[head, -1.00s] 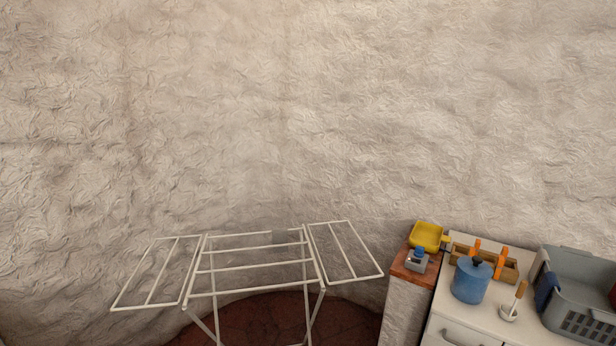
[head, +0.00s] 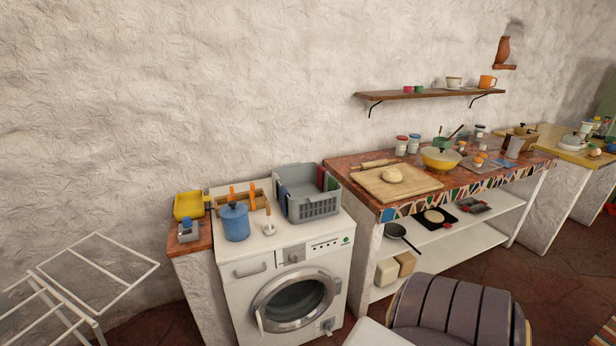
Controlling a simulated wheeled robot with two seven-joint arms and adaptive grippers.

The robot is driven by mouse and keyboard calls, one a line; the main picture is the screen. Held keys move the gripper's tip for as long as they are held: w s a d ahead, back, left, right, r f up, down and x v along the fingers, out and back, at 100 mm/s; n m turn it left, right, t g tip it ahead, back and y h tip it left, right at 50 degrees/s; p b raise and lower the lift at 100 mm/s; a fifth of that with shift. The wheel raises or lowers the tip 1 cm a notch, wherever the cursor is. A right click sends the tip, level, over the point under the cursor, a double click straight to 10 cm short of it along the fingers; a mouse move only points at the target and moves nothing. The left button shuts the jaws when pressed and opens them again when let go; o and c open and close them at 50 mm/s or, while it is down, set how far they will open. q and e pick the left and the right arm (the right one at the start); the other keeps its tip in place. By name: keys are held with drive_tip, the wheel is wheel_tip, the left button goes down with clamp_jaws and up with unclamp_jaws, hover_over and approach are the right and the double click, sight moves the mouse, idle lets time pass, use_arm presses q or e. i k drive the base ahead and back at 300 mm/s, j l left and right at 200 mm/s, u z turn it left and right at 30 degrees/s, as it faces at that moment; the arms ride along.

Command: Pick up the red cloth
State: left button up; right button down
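I cannot make out a clear red cloth. A grey basket (head: 313,208) stands on the white washing machine (head: 290,285). Dark blue, reddish and green pieces that may be cloths show at its left and right ends, too small to tell apart surely. Neither of my grippers is in view.
A blue pot (head: 235,222), a wooden caddy and a yellow tub (head: 188,205) stand left of the basket. A white drying rack (head: 97,262) is at lower left. The mosaic counter (head: 455,180) holds dough and bowls. A grey ribbed rounded object (head: 450,310) stands in front.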

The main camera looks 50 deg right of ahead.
sight(321, 171)
drive_tip(key=z, duration=1.85)
drive_tip(key=i+u, duration=0.2)
drive_tip(key=u, duration=0.25)
drive_tip(key=i+u, duration=0.2)
drive_tip(key=u, duration=0.25)
drive_tip(key=i+u, duration=0.2)
drive_tip(key=u, duration=0.3)
drive_tip(key=i+l+u, duration=0.2)
drive_tip(key=u, duration=0.25)
drive_tip(key=z, duration=0.45)
